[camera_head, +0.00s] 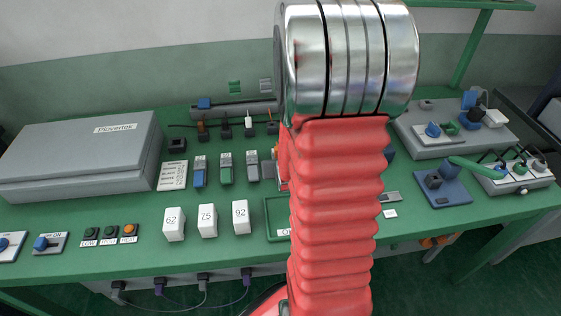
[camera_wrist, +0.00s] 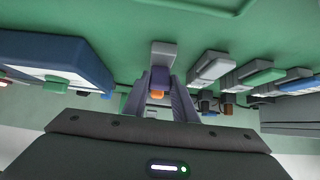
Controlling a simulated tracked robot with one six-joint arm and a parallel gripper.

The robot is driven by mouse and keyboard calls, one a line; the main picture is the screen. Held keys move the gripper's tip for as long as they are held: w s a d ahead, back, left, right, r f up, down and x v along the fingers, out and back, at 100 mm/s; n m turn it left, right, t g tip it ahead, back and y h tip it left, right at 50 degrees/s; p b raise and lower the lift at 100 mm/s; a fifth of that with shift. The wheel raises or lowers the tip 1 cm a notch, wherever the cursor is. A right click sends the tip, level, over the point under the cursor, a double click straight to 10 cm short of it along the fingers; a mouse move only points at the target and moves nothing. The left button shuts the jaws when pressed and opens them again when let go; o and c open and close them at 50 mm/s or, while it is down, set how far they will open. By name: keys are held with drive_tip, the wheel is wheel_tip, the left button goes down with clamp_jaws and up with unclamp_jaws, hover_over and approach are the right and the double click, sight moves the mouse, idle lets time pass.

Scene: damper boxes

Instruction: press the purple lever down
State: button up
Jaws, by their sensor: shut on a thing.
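In the wrist view a grey box (camera_wrist: 164,52) carries the purple lever (camera_wrist: 160,76), near the middle of the picture. My gripper (camera_wrist: 159,86) has its two dark fingers on either side of the purple lever, shut on it. A small orange part (camera_wrist: 157,94) shows between the fingers. Whether the lever is up or down is hard to tell from this angle. In the head view my red arm hides the gripper and the purple lever.
Neighbouring boxes carry a blue lever (camera_head: 199,178), a green lever (camera_head: 226,174) and a grey lever (camera_head: 253,173). White numbered blocks (camera_head: 207,221) stand in front. A large grey case (camera_head: 80,155) is at left. A blue device (camera_wrist: 55,60) is close beside my gripper in the wrist view.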

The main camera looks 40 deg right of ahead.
drive_tip(key=shift+s+a+f+t+h, duration=0.15)
drive_tip(key=shift+a+f+t+h, duration=0.05)
drive_tip(key=shift+a+t+h, duration=0.1)
idle(0.4)
drive_tip(key=o, duration=1)
drive_tip(key=shift+d+r, duration=0.1)
drive_tip(key=shift+o, duration=0.2)
drive_tip(key=shift+r, duration=0.15)
drive_tip(key=shift+r, duration=4.8)
